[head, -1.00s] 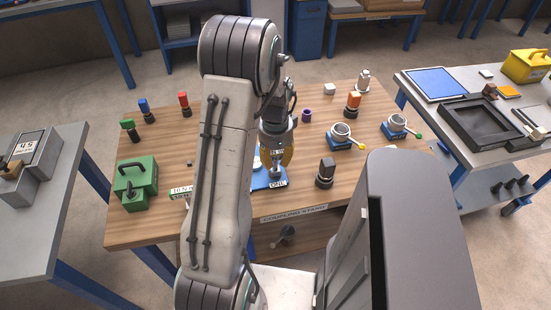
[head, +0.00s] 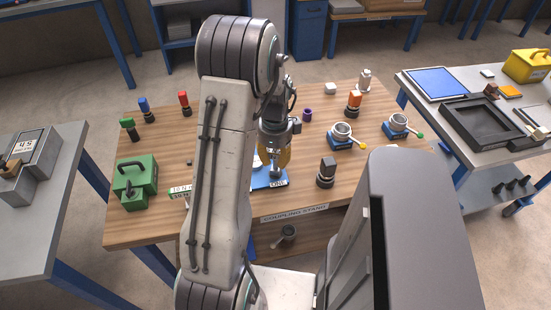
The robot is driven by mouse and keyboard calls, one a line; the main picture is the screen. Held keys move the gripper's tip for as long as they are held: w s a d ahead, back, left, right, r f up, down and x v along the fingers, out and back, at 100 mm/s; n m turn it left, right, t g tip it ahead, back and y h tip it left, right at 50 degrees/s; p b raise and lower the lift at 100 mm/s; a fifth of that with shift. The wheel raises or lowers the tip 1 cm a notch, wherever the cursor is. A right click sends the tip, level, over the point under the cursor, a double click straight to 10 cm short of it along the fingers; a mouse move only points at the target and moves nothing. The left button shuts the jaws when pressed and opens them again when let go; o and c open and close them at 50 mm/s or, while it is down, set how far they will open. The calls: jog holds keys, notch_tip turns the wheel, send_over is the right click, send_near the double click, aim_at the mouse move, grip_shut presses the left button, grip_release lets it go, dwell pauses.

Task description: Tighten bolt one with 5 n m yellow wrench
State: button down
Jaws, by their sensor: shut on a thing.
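My gripper (head: 275,158) points down over the blue fixture (head: 262,180), whose front label (head: 278,183) appears to read "ONE". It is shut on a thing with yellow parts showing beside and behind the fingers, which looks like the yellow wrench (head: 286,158). A grey tip or post shows below the gripper, just above the label. I cannot tell whether the wrench touches bolt one, as the gripper and my arm hide the bolt and much of the fixture.
Green-, blue- and red-topped tools (head: 184,104) stand back left, an orange-topped tool (head: 353,103) back right. A black-topped tool (head: 326,173) stands close right of the fixture. Two cups on blue bases (head: 343,140) stand further right. A green case (head: 136,184) is left.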

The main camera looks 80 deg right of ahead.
jog(key=shift+f+m, duration=0.1)
jog(key=shift+m, duration=0.3)
jog(key=m, duration=0.5)
jog(key=shift+w+b, duration=0.1)
jog(key=shift+b, duration=0.3)
jog(key=shift+m, duration=0.4)
jog(key=m, duration=0.5)
jog(key=shift+w, duration=0.1)
jog(key=c, duration=1)
grip_release()
jog(key=shift+d, duration=0.15)
jog(key=shift+o, duration=0.2)
